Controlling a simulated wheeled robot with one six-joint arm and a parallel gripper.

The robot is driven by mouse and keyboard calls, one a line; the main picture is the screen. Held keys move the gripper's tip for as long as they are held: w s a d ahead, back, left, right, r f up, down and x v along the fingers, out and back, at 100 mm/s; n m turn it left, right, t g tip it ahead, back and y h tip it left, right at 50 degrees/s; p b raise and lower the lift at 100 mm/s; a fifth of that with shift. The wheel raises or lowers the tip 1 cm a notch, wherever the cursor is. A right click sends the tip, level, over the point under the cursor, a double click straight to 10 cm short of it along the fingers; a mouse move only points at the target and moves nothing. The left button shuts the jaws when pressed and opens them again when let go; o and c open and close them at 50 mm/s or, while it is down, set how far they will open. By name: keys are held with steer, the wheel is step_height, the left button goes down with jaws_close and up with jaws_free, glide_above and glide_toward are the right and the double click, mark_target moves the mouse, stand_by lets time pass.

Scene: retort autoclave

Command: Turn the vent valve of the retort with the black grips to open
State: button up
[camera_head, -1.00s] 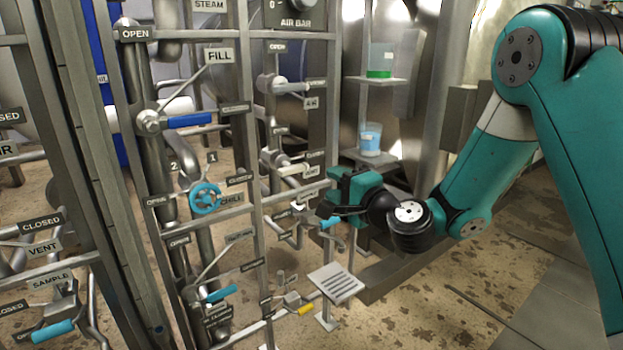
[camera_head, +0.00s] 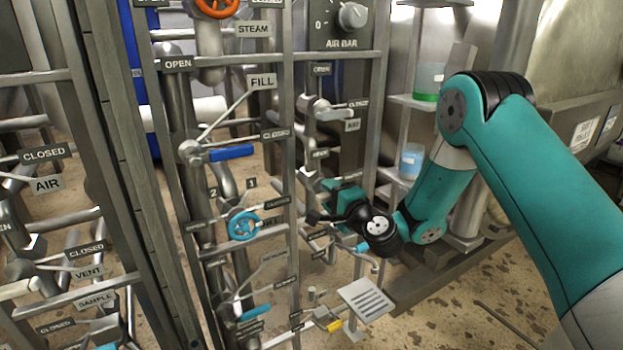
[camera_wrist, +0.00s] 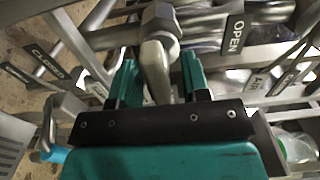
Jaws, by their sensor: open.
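My gripper (camera_head: 318,206) is at the right-hand pipe rack, below the valve with the AIR label. In the wrist view my gripper (camera_wrist: 160,72) has its two teal fingers apart. A grey metal valve lever (camera_wrist: 157,68) lies between them, under a hexagonal fitting; I cannot tell whether the fingers touch it. An OPEN plate (camera_wrist: 234,34) is to the right of this valve and a CLOSED plate (camera_wrist: 48,64) to the left. Its name label is not readable, and my gripper hides the valve in the head view. I cannot make out black grips.
The rack holds a FILL valve with a blue handle (camera_head: 231,154), a blue handwheel (camera_head: 243,225) and an AIR valve (camera_head: 325,110) above my gripper. A slotted plate (camera_head: 366,299) stands below. Shelves with beakers are to the right.

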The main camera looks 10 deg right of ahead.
steer(key=shift+w, duration=0.7)
jaws_close()
steer(key=shift+f, duration=0.1)
steer(key=shift+a+n+b, duration=0.15)
steer(key=shift+n+b, duration=2.05)
steer(key=shift+n, duration=0.6)
steer(key=shift+s, duration=0.1)
